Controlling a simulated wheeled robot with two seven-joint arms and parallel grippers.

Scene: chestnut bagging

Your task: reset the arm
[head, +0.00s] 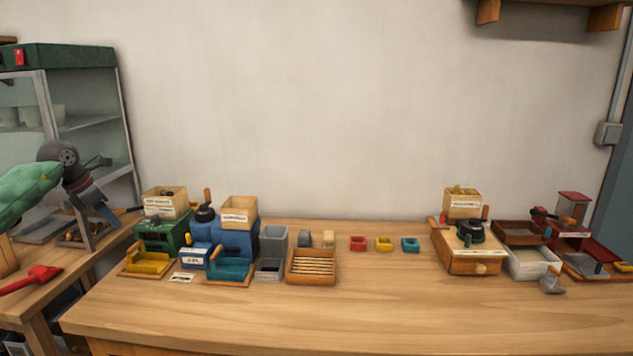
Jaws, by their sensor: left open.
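My left arm comes in from the left edge in a green sleeve. Its gripper (104,234) points down, open and empty, over the side table near a small tray of brown chestnuts (70,237). The fingers partly cover that tray, and I cannot tell whether they touch it. My right gripper is not in view.
A red scoop (30,280) lies on the side table (60,290), by a glass cabinet (90,125). The main table (370,310) holds green (160,235) and blue (238,243) machines, a slatted wooden tray (311,281) and a wooden grinder box (470,255). Its front is clear.

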